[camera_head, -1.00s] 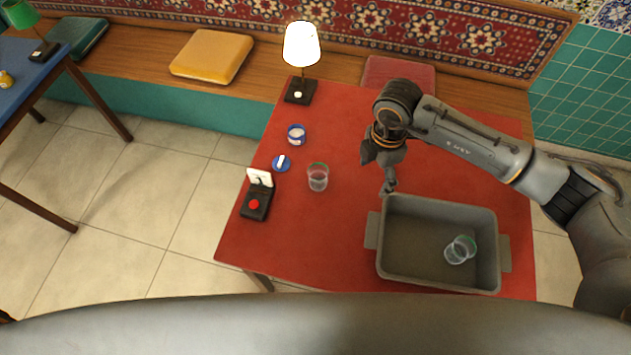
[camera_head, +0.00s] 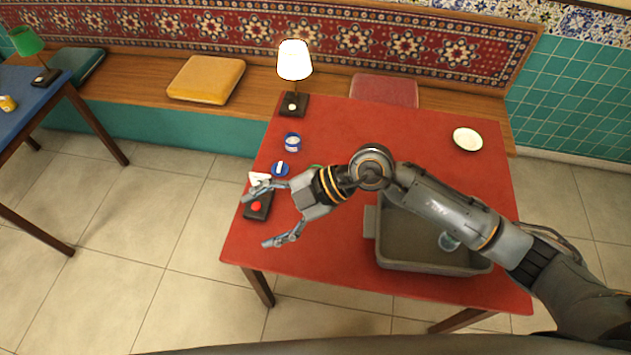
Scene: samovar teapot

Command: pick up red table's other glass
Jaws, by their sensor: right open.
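The glass on the red table (camera_head: 420,120) is almost wholly hidden behind my right gripper and wrist; only a bit of its green rim (camera_head: 316,167) shows. My right gripper (camera_head: 267,215) is open and empty, its fingers spread and pointing left over the table's left part. Another glass (camera_head: 449,241) lies inside the grey bin (camera_head: 371,236), partly covered by my right forearm. My left gripper is not in view.
A black stand with a red button (camera_head: 257,207) is close to the fingers. A blue disc (camera_head: 280,169), a blue-and-white tin (camera_head: 292,141) and a lit lamp (camera_head: 294,62) stand behind it. A white dish (camera_head: 467,139) lies back right.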

